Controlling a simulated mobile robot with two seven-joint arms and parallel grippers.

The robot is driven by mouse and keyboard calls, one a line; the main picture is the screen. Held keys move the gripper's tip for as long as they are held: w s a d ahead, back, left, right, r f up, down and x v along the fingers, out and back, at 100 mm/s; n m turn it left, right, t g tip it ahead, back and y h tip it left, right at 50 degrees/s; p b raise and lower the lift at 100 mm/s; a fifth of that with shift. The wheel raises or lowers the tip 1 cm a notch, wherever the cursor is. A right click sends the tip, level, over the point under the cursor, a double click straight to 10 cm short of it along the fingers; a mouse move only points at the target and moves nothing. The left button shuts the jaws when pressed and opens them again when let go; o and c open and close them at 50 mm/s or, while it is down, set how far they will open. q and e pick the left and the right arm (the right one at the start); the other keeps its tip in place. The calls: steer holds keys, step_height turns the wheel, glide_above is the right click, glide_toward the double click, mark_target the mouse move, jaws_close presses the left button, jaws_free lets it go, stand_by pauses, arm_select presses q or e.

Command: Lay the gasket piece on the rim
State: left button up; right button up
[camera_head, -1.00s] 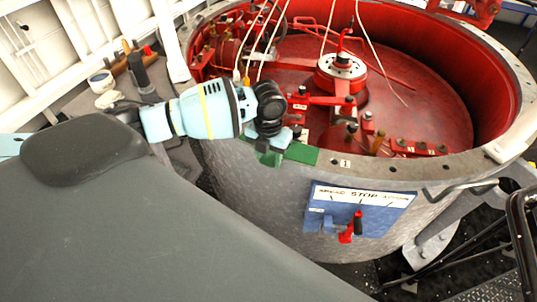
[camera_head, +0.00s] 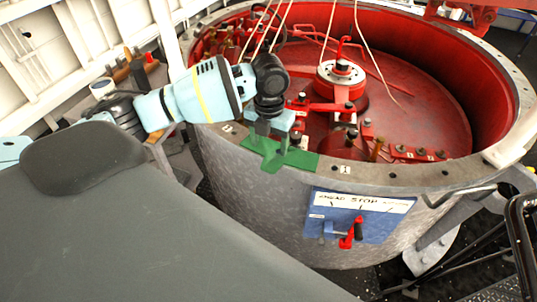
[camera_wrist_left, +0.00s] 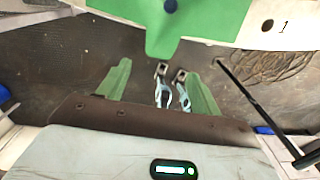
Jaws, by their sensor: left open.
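The green gasket piece (camera_head: 299,158) lies flat on the grey rim (camera_head: 400,170) of the round red-lined tub. Its narrow tab points outward over the rim's near edge. In the left wrist view the gasket piece (camera_wrist_left: 195,18) is at the top, its tab pointing down. My left gripper (camera_head: 268,142) hangs just above the gasket piece and hides part of it. In the left wrist view the green fingers of the left gripper (camera_wrist_left: 160,78) are spread apart, empty, and the tab ends between and beyond them. My right gripper is not in view.
A blue panel (camera_head: 340,216) with a red lever (camera_head: 349,235) is on the tub's outer wall. Red fittings (camera_head: 341,72) and pale ropes stand inside the tub. A metal handle (camera_head: 458,193) juts from the rim at right. The rim right of the gasket piece is clear.

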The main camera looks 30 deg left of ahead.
arm_select(q)
steer(key=shift+r, duration=2.1)
steer(key=s+d+f+n+t+h, duration=0.2)
steer(key=s+d+f+n+h, duration=0.15)
steer(key=d+f+n, duration=0.6)
steer(key=s+d+f+n+t+h, duration=0.2)
steer(key=s+d+f+n, duration=0.4)
steer(key=f, duration=0.7)
steer(key=s+a+f+n+t+y, duration=0.1)
steer(key=s+a+f+n+t, duration=0.1)
steer(key=s+n, duration=0.6)
steer(key=s+a+f+n+t+y, duration=0.2)
steer(key=s+a+f+n, duration=0.2)
steer(key=s+n, duration=0.5)
steer(key=s+f, duration=0.1)
steer(key=s, duration=0.2)
steer(key=shift+s+t, duration=0.2)
steer(key=shift+t, duration=0.2)
steer(key=shift+f+y, duration=0.1)
steer(key=shift+y, duration=0.15)
